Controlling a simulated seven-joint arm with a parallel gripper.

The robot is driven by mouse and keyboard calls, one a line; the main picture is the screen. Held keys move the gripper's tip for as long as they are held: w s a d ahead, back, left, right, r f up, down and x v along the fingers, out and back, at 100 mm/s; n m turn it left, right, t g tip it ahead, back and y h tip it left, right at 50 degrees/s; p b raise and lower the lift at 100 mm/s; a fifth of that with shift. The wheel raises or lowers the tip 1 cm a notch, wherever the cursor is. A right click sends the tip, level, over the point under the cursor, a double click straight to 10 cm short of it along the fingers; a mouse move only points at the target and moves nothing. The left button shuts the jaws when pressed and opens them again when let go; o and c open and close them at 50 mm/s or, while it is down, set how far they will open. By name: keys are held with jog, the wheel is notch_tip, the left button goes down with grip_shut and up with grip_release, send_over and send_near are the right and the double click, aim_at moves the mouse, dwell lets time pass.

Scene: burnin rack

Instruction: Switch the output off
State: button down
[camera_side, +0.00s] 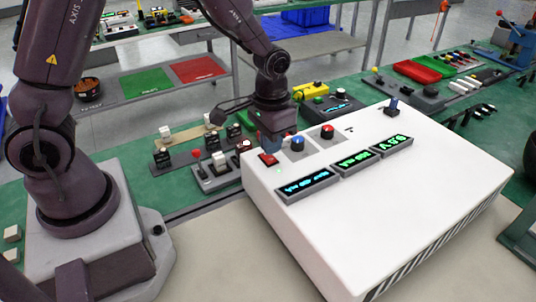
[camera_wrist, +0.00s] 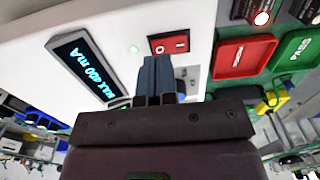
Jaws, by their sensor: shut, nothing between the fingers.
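A white power supply box (camera_side: 400,210) lies on the bench with its controls along the left and far edge. A red rocker switch (camera_side: 268,160) sits at its left corner; it also shows in the wrist view (camera_wrist: 169,43), with a pale mark on it. A small green light (camera_wrist: 134,49) beside it is lit. My gripper (camera_side: 268,146) is shut and empty, pointing down at the box close to the red switch. In the wrist view its fingertips (camera_wrist: 155,62) are just short of the switch. Whether they touch the box, I cannot tell.
Three lit displays (camera_side: 308,184) line the box top; the cyan one (camera_wrist: 88,68) reads in mA. A red tray (camera_wrist: 244,57) and green tray (camera_wrist: 297,55) lie beyond.

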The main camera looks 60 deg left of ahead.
aim_at(270, 159)
jog(key=shift+f, duration=1.15)
dwell(0.4)
jog(key=shift+r, duration=3.5)
jog(key=s+a+r+t, duration=0.1)
jog(key=s+r+t, duration=0.4)
jog(key=s+r, duration=1)
jog(key=shift+s+r+t, duration=0.3)
jog(key=shift+s, duration=0.15)
jog(key=shift+a, duration=0.1)
